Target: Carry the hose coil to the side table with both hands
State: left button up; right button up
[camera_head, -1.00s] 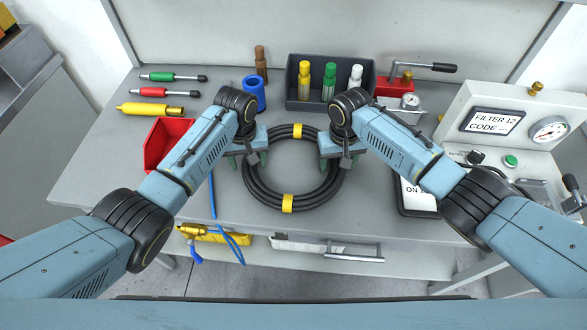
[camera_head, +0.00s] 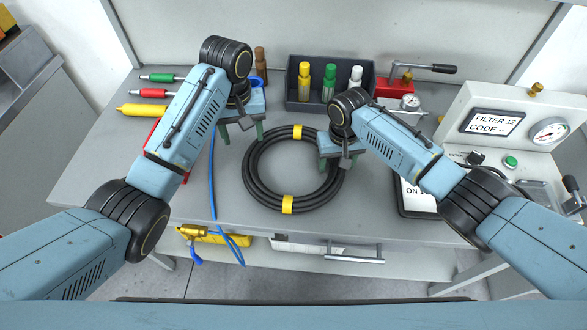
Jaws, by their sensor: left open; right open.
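The black hose coil (camera_head: 253,185) lies flat on the grey workbench, bound with yellow bands at its top and bottom. My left gripper (camera_head: 243,134) is open and empty, raised above the bench just beyond the coil's upper left edge. My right gripper (camera_head: 337,163) is open at the coil's right side, with its fingers at the hose; whether they touch it is hidden by the gripper body. I cannot identify the side table in this view.
A dark tray with yellow, green and white bottles (camera_head: 328,82) stands behind the coil. The test unit (camera_head: 510,125) is at the right. A red bin (camera_head: 153,133) is partly hidden behind my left arm. A blue hose (camera_head: 212,185) hangs over the front edge.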

jog(key=shift+r, duration=0.4)
pick_arm(q)
jog(key=shift+r, duration=0.3)
pick_arm(e)
notch_tip(320, 180, up, 11)
jog(key=shift+r, duration=0.15)
